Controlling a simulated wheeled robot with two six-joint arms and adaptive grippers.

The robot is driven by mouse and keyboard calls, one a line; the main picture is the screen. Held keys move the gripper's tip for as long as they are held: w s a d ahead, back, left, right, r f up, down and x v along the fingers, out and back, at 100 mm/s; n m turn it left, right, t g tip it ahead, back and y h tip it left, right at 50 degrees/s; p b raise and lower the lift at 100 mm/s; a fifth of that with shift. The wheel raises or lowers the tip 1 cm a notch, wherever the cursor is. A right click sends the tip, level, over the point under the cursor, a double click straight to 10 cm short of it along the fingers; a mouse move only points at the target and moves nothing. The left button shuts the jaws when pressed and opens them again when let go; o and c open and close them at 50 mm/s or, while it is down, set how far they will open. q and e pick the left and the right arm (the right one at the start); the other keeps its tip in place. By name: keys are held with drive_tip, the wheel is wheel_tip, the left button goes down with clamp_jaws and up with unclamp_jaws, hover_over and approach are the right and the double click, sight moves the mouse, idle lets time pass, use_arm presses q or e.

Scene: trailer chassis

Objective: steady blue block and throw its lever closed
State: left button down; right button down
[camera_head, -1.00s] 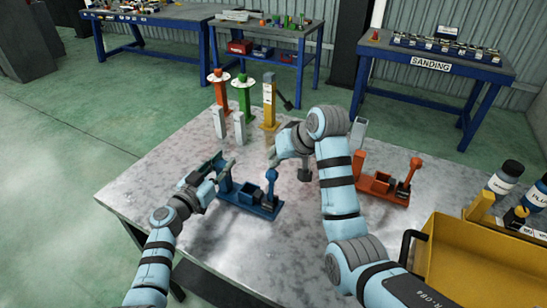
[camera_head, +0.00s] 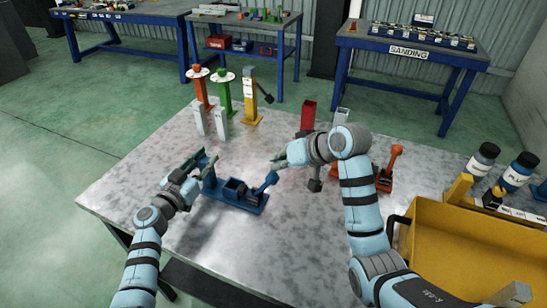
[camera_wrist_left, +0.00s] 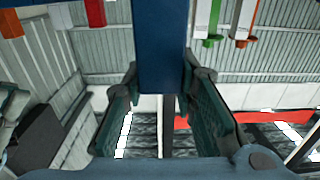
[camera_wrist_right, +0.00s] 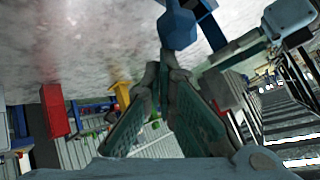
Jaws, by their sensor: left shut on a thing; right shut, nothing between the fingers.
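The blue block (camera_head: 234,193) lies on the metal table with a raised part at its left end and a lever at its right end. My left gripper (camera_head: 207,172) is shut on that left end; the blue piece (camera_wrist_left: 160,50) fills the gap between its fingers in the left wrist view. The blue lever (camera_head: 271,178) is tilted, with its knob up and to the right. My right gripper (camera_head: 279,163) is shut and empty, close to the knob. In the right wrist view the knob (camera_wrist_right: 178,27) is just beyond the fingertips; contact is unclear.
An orange lever block (camera_head: 385,180) is partly hidden behind my right arm. A red post (camera_head: 308,115) stands behind my right gripper. Orange, green and yellow stands (camera_head: 249,100) are at the table's back left. A yellow bin (camera_head: 470,260) is at the front right.

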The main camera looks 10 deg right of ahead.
drive_tip(key=shift+f, duration=0.1)
idle(0.5)
drive_tip(key=shift+w+a, duration=0.45)
drive_tip(key=shift+a, duration=0.15)
drive_tip(key=w+r, duration=0.2)
drive_tip(key=w, duration=0.2)
drive_tip(key=f+v, duration=0.1)
drive_tip(key=v, duration=0.9)
drive_tip(key=shift+s+d, duration=0.15)
drive_tip(key=shift+s, duration=0.25)
